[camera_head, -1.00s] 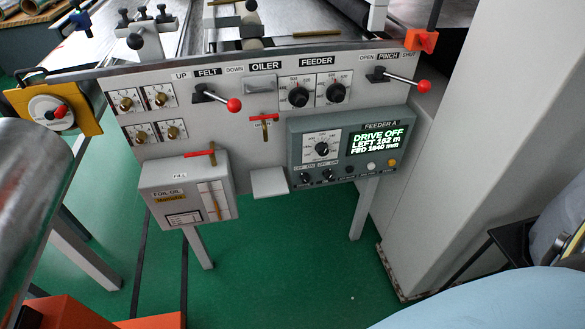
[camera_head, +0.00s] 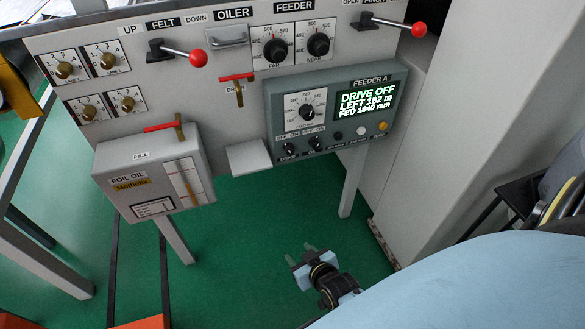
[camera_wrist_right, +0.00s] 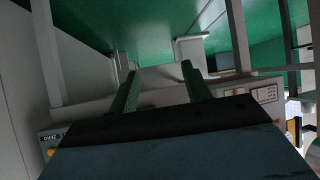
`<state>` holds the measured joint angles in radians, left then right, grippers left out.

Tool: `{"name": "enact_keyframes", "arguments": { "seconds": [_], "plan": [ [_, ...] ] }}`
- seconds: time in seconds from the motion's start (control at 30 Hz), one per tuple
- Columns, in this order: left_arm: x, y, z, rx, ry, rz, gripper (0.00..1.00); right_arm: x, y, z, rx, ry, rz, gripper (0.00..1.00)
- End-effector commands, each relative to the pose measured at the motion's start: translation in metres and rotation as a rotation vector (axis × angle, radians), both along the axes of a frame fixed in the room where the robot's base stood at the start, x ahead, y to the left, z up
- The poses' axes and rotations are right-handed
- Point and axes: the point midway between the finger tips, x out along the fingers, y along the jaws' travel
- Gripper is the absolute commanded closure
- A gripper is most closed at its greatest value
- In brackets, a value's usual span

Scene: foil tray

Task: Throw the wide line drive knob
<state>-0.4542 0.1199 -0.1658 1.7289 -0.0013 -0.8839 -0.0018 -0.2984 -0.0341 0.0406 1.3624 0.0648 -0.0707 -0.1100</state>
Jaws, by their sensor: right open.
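The grey-green FEEDER A box (camera_head: 338,80) hangs on the front panel; its screen (camera_head: 365,99) reads DRIVE OFF, LEFT 162 m, FED 1840 mm. Two small black OFF/ON knobs sit on its lower left: the left one (camera_head: 289,149), with a label that looks like DRIVE, and the right one (camera_head: 316,143). A larger dial (camera_head: 306,111) sits above them. My right gripper (camera_head: 302,256) is open and empty, low over the green floor, below and apart from the box. Its two fingers (camera_wrist_right: 158,80) show spread in the right wrist view. My left gripper is out of view.
The FOIL OIL box (camera_head: 140,172) with a red-handled valve (camera_head: 172,127) stands out at the left. A small grey ledge (camera_head: 249,157) juts beside FEEDER A. Red-ball levers (camera_head: 198,58) stick out above. A grey leg (camera_head: 352,183) stands under the box; the floor in front is clear.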

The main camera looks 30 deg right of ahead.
Motion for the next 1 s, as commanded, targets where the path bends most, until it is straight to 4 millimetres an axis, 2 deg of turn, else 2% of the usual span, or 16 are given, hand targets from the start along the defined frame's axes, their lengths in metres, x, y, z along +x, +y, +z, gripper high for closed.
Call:
{"name": "enact_keyframes", "arguments": {
  "seconds": [0.03,0.1,0.2,0.4,0.5,0.73,1.0],
  "plan": [
    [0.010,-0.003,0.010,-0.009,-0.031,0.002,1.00,0.017,-0.006,0.011,0.001,-0.075,-0.026,0.52],
    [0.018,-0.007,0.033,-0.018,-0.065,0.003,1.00,0.036,-0.016,0.037,-0.002,-0.176,-0.059,0.52],
    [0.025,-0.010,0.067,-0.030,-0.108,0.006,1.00,0.055,-0.031,0.075,-0.015,-0.308,-0.106,0.52],
    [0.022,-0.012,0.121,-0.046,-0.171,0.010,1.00,0.068,-0.058,0.136,-0.043,-0.501,-0.176,0.52],
    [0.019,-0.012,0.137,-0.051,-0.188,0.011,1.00,0.069,-0.065,0.153,-0.054,-0.550,-0.196,0.52],
    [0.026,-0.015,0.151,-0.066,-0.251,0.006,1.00,0.076,-0.071,0.164,-0.060,-0.581,-0.207,0.52],
    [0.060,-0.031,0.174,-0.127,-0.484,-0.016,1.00,0.104,-0.077,0.163,-0.061,-0.580,-0.205,0.52]
  ]
}}
